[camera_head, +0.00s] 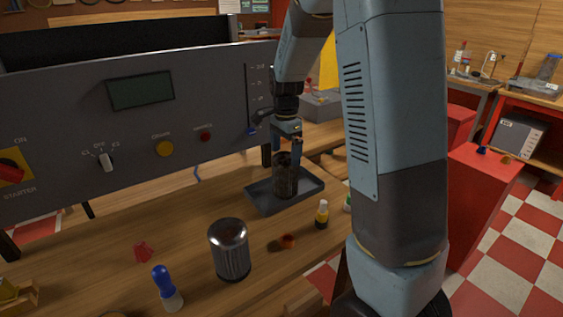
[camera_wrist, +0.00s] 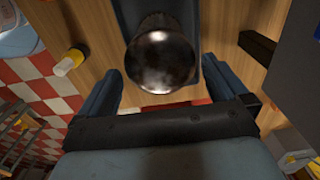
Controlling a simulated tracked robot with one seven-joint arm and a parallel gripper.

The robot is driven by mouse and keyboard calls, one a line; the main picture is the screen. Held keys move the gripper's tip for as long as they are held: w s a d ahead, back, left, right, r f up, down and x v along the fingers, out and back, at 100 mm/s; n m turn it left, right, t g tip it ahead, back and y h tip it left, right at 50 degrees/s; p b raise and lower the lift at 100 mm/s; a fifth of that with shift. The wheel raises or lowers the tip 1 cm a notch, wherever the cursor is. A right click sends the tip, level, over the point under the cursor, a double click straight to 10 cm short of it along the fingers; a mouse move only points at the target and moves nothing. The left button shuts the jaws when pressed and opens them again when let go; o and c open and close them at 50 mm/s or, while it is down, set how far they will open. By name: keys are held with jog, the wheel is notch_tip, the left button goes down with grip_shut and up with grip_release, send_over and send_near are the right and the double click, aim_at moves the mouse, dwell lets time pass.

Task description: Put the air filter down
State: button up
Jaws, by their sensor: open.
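A dark ribbed cylinder, which I take to be the air filter (camera_head: 286,180), stands upright in a shallow grey tray (camera_head: 262,200) on the wooden bench. My gripper (camera_head: 283,160) is just above it, pointing down, with its two fingers apart around the filter's upper end. In the wrist view, the filter's shiny rounded top (camera_wrist: 162,60) lies between the open fingers (camera_wrist: 158,75), with a visible gap on each side. The filter's lower side is hidden in the wrist view.
A similar ribbed cylinder with a shiny top (camera_head: 230,250) stands nearer on the bench. A small yellow-and-black bottle (camera_head: 322,214), a blue-handled tool (camera_head: 166,288) and a red piece (camera_head: 143,252) are around it. A grey control panel (camera_head: 130,120) rises behind.

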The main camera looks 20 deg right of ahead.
notch_tip(320, 180, up, 8)
jog(key=s+r+n+t, duration=0.2)
jog(key=s+r+n, duration=0.2)
jog(key=s, duration=1)
jog(key=s+r+n+t, duration=0.3)
jog(key=s+r+n, duration=0.1)
jog(key=s+n, duration=0.6)
jog(key=s, duration=0.3)
jog(key=shift+s+d+t, duration=0.25)
jog(key=shift+s+t, duration=0.05)
jog(key=shift+s, duration=0.05)
